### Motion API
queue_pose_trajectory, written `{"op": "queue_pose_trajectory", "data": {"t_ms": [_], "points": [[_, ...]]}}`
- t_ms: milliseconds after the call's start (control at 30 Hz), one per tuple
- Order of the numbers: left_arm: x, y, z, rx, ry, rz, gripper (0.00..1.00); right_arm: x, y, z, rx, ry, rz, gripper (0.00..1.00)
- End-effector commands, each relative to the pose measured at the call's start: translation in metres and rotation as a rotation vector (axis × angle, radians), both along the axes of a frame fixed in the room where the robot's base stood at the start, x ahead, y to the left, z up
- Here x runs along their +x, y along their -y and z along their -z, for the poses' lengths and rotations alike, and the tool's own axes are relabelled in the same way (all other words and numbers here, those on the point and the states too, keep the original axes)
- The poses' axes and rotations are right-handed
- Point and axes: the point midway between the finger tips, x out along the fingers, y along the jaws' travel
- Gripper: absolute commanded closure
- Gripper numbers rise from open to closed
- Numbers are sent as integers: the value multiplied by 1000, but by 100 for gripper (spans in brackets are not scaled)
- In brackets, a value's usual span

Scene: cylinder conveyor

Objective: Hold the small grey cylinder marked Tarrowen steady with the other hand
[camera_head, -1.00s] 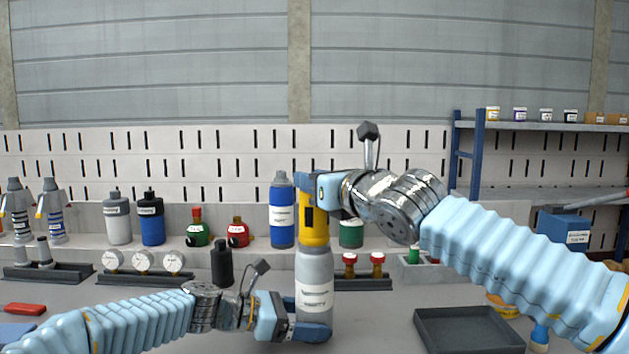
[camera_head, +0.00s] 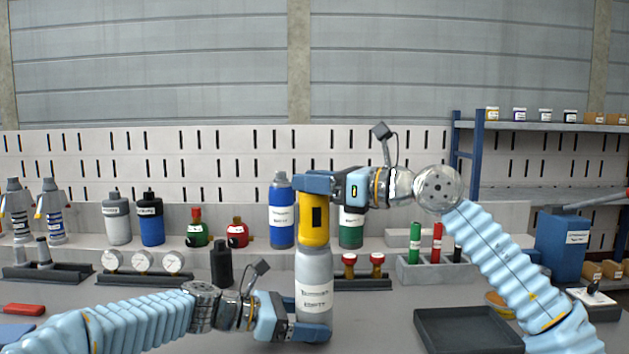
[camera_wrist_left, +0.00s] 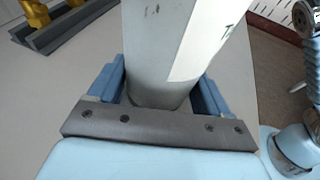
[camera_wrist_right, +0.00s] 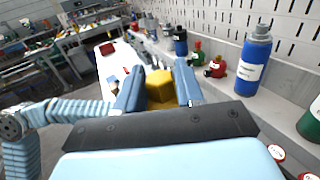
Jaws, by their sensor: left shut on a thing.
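The grey cylinder (camera_head: 314,272) stands upright on the bench in the head view, its label reading Tarrowen and EMPTY. My left gripper (camera_head: 312,318) is shut around its lower part; the left wrist view shows the grey body (camera_wrist_left: 172,60) between the fingers. A yellow piece (camera_head: 314,228) with a dark window sits on top of the cylinder. My right gripper (camera_head: 314,183) is at the top of this piece. In the right wrist view its fingers flank the yellow top (camera_wrist_right: 160,88); whether they press on it is not clear.
A blue cylinder (camera_head: 282,215) and a green one (camera_head: 351,228) stand close behind. A black cylinder (camera_head: 221,263) stands left of the grey one. A dark empty tray (camera_head: 467,332) lies to the right. Gauges (camera_head: 143,261) and red and green valves are at the back.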

Motion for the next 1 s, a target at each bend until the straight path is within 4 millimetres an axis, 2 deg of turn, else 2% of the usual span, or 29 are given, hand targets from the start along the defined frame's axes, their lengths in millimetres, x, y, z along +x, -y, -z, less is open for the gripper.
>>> {"op": "queue_pose_trajectory", "data": {"t_ms": [33,100,367,600,767,1000], "points": [[0,1,0,-1,0,1,58,0,0,0,0,0,0,55],[0,1,0,-1,0,1,58,0,0,0,1,0,1,47],[0,0,0,-1,-1,1,58,0,0,-2,2,1,1,47],[0,0,0,0,-1,1,58,-1,-1,-22,4,2,0,47],[0,0,0,0,-1,1,58,-1,0,-26,0,1,12,47],[0,0,0,-1,-2,0,58,-3,-1,-27,-11,13,276,47]]}}
